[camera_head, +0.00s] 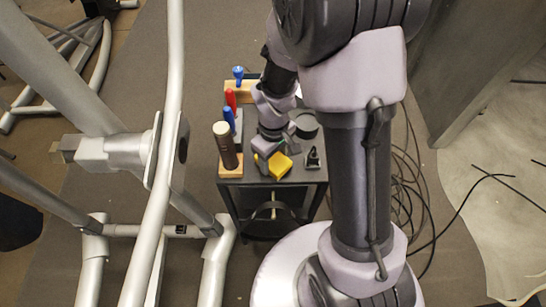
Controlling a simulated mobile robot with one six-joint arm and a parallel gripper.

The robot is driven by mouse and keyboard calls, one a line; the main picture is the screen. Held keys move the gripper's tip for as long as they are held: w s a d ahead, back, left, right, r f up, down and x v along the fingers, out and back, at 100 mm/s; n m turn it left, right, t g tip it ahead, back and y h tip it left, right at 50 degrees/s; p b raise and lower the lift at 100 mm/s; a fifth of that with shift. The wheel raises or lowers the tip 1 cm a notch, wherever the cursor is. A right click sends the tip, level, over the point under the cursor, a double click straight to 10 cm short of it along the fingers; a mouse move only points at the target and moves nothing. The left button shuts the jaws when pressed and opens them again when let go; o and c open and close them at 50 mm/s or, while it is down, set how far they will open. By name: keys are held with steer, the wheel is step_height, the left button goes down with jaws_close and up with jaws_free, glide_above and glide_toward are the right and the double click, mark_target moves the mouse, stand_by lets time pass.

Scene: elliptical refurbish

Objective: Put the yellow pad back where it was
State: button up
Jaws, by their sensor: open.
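The yellow pad (281,164) lies at the front middle of the small dark table. My gripper (271,154) comes down from above, right at the pad's upper left side, with its fingers close around or beside it. The gripper is open. My wrist hides part of the pad's far side, so I cannot tell whether the fingers touch it.
The dark table (314,180) also holds a brown cylinder (225,145) on a wooden block, blue and red-handled tools (230,99) at its left, a black round item (306,125) and a small black object (313,157). Grey metal frames (160,180) stand left; cables (410,190) lie right.

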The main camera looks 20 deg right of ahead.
steer(key=o, duration=0.3)
step_height(320, 180, up, 12)
steer(key=p, duration=0.6)
step_height(320, 180, up, 14)
steer(key=m+t+y, duration=0.1)
steer(key=m+t, duration=0.2)
steer(key=m, duration=0.3)
glide_above(273, 159)
steer(key=s+a, duration=0.2)
steer(key=s, duration=0.4)
steer(key=s+a+r+m+t+y, duration=0.1)
steer(key=s+a+r+m+t, duration=0.1)
steer(key=s+r, duration=0.3)
steer(key=shift+s+m+t, duration=0.4)
steer(key=shift+s+m, duration=0.35)
steer(key=shift+m, duration=0.15)
steer(key=shift+r, duration=0.15)
